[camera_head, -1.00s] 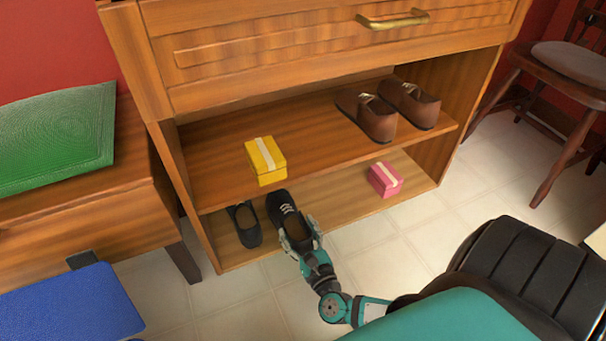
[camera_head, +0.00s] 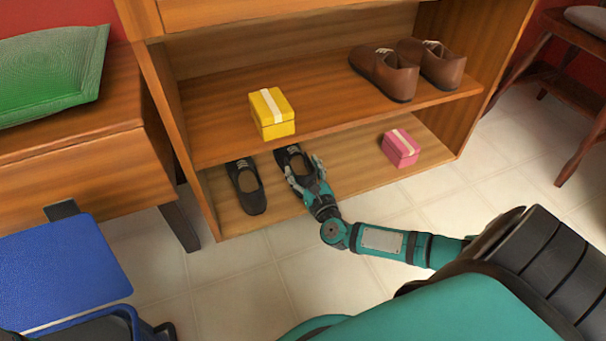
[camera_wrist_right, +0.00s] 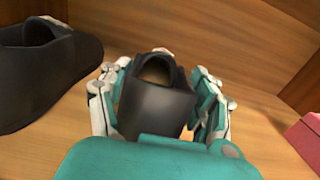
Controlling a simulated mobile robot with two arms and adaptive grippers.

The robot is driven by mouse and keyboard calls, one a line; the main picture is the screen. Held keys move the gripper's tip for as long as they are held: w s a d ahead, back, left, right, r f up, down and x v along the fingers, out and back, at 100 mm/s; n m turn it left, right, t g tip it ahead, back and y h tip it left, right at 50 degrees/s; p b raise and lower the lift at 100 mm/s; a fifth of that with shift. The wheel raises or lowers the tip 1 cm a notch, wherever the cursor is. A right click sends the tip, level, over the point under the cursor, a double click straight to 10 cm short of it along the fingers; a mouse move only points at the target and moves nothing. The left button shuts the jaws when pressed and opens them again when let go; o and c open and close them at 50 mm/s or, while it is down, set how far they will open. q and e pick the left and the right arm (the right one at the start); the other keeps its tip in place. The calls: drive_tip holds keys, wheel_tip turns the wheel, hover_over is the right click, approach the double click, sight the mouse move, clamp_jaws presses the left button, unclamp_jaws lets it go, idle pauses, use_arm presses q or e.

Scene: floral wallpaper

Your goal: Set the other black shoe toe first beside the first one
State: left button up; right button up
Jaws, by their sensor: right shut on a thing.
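The first black shoe (camera_head: 251,197) lies on the lower shelf (camera_head: 232,220) near its left side, toe pointing inward. The other black shoe (camera_head: 288,158) is just right of it, toe inward, at the lower shelf. My right gripper (camera_head: 309,176) is shut on the heel end of this shoe. In the right wrist view the held shoe (camera_wrist_right: 157,101) sits between both fingers, and the first shoe (camera_wrist_right: 40,75) is to the left with a gap between. Whether the held shoe's sole touches the board I cannot tell. My left gripper is not in view.
A yellow box (camera_head: 272,115) sits on the upper shelf above the shoes, close over my gripper. Brown shoes (camera_head: 385,72) stand at the upper right. A pink box (camera_head: 400,149) is on the lower shelf to the right, with bare board between.

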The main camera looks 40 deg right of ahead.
drive_tip(key=shift+r, duration=0.15)
drive_tip(key=o, duration=1.6)
drive_tip(key=shift+f, duration=0.2)
drive_tip(key=shift+o, duration=0.2)
drive_tip(key=shift+r, duration=0.25)
drive_tip(key=p+v, duration=0.5)
drive_tip(key=v, duration=0.7)
drive_tip(key=shift+s+f, duration=0.1)
drive_tip(key=shift+f, duration=0.05)
